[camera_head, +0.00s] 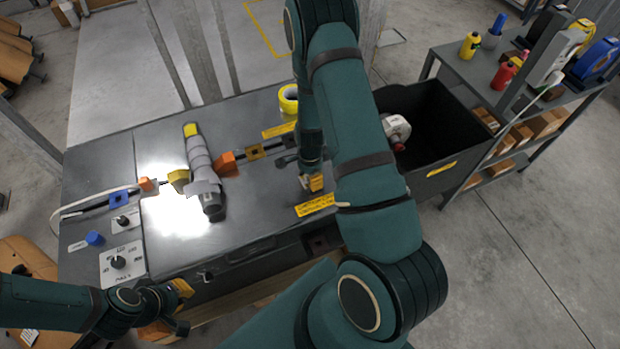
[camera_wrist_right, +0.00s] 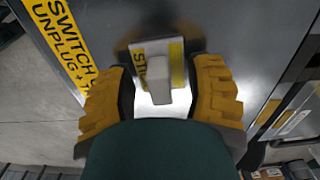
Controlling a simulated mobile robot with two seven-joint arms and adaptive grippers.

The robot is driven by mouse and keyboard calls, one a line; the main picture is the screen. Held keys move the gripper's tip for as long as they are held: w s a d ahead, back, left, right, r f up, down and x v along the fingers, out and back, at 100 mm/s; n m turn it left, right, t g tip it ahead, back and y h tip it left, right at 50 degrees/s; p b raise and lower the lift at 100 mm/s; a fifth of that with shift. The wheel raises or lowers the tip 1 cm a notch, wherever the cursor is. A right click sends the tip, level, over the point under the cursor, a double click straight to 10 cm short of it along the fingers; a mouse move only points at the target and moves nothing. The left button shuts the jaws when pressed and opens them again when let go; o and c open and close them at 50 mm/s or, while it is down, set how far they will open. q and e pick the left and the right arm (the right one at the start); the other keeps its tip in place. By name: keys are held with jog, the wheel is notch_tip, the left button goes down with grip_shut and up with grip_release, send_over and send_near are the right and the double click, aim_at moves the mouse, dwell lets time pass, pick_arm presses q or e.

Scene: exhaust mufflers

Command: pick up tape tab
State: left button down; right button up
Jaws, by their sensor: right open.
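In the right wrist view, my right gripper (camera_wrist_right: 160,98) is open, with its two yellow fingers on either side of a small pale piece (camera_wrist_right: 158,75), which seems to be the tape tab. It carries a yellow strip with dark lettering. I see no firm contact between fingers and piece. In the head view, the right gripper (camera_head: 312,183) is low over the bench's front edge, and its arm hides much around it; the tab cannot be made out there. A yellow tape roll (camera_head: 289,98) lies farther back. My left gripper (camera_head: 168,308) is at the lower left, in front of the bench, away from the tab.
A grey muffler (camera_head: 203,172) lies on the dark bench (camera_head: 150,225) between yellow and orange holders. A yellow warning label (camera_head: 316,204) is on the front edge. A black bin (camera_head: 445,120) holding a pale part (camera_head: 394,128) stands right, beside a shelf (camera_head: 465,75) with bottles and boxes.

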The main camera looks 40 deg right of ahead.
jog(key=c, duration=0.9)
jog(key=shift+o, duration=0.2)
notch_tip(320, 180, up, 10)
jog(key=shift+f+p, duration=0.1)
jog(key=shift+p, duration=1.05)
